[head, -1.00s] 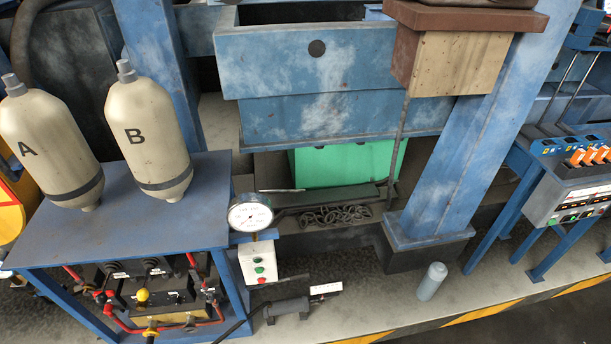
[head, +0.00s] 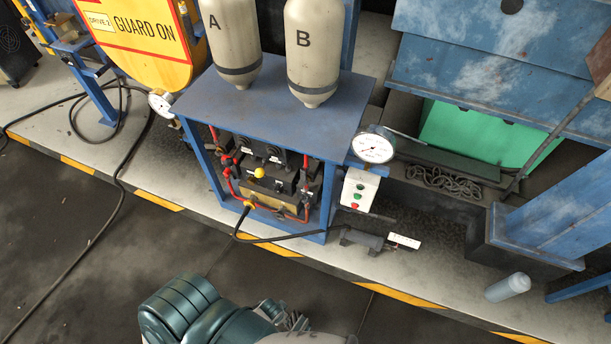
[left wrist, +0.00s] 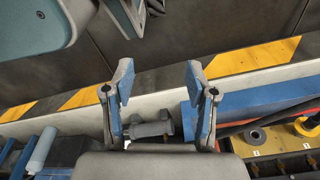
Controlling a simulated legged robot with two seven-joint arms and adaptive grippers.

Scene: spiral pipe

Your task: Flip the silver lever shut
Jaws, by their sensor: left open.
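I cannot pick out a silver lever for certain in either view. A valve panel (head: 275,185) with red hoses, small dark levers, a yellow knob (head: 259,172) and a yellow fitting (head: 249,204) sits inside the blue stand (head: 290,88). My left gripper (left wrist: 158,70) is open and empty in the left wrist view. A grey cylinder (left wrist: 150,129) shows beyond and between its fingers. In the head view a teal arm of mine and grey gripper parts (head: 290,318) show at the bottom, partly cut off. A blue-and-grey part at the wrist view's top may be my right gripper; its state is unclear.
Tanks A (head: 231,45) and B (head: 314,50) stand on the stand. A gauge (head: 373,149) and button box (head: 359,189) are at its right. A black hose runs to the floor cylinder (head: 362,239). A grey bottle (head: 508,287) lies further right. The dark floor in front is clear.

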